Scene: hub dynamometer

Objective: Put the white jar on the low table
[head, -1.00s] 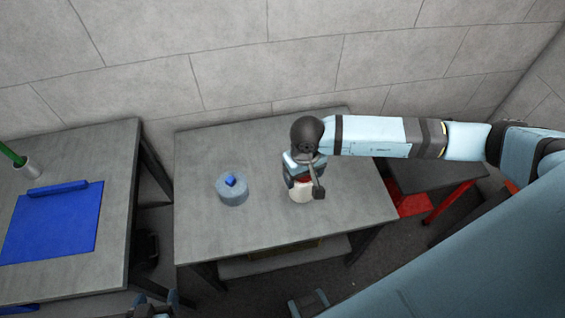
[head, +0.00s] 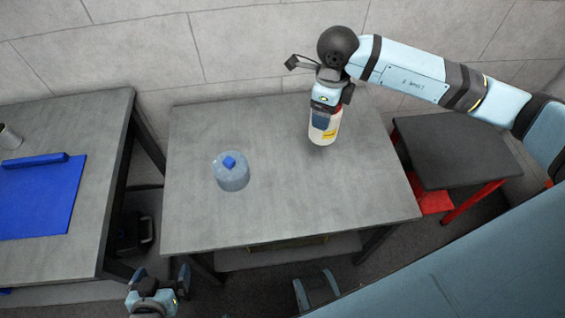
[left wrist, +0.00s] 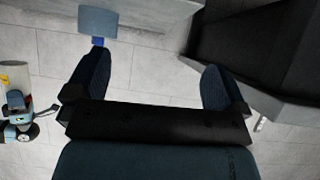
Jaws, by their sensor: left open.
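The white jar (head: 323,131), with a yellow label, is upright in my right gripper (head: 325,108) over the back right of the grey table; its top is hidden between the fingers. The jar also shows at the left edge of the left wrist view (left wrist: 15,74). The low table (head: 455,150) has a dark, bare top and red legs, and stands to the right of the grey table. My left gripper (head: 160,279) is open and empty at the bottom left of the head view. Its spread fingers show in the left wrist view (left wrist: 157,88).
The grey table (head: 225,225) also holds a translucent blue container (head: 232,177) with a blue knob on top. Another grey table (head: 70,255) at the left bears a blue mat (head: 40,205), a blue bar (head: 35,160) and a metal cup (head: 10,137). A wall runs behind.

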